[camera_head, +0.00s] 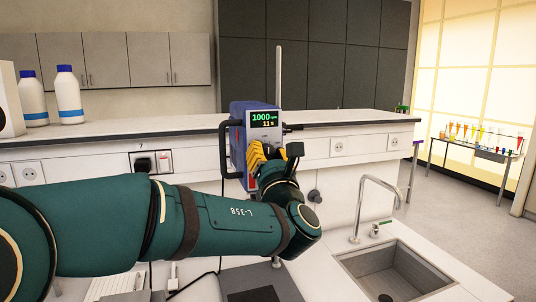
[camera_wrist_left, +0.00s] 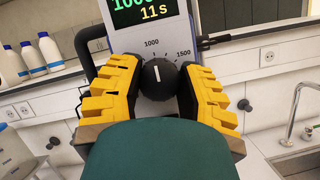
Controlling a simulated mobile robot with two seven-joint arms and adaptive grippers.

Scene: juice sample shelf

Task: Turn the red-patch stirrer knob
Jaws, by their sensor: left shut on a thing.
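The stirrer (camera_head: 262,119) is a blue and grey box on a stand, with a lit display (camera_head: 262,118) reading 1000 and 11 s. In the left wrist view its black round knob (camera_wrist_left: 159,73) has a white line pointing up, with 1000 and 1500 printed around it. My left gripper (camera_wrist_left: 160,80) has yellow ridged fingers closed on the two sides of the knob. My right gripper is not in view.
A sink (camera_head: 397,273) with a curved tap (camera_head: 365,205) is at the lower right. Two white bottles with blue caps (camera_head: 68,95) stand on the back counter at left. A far table (camera_head: 478,148) holds several coloured samples. A thin rod (camera_head: 278,75) rises behind the stirrer.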

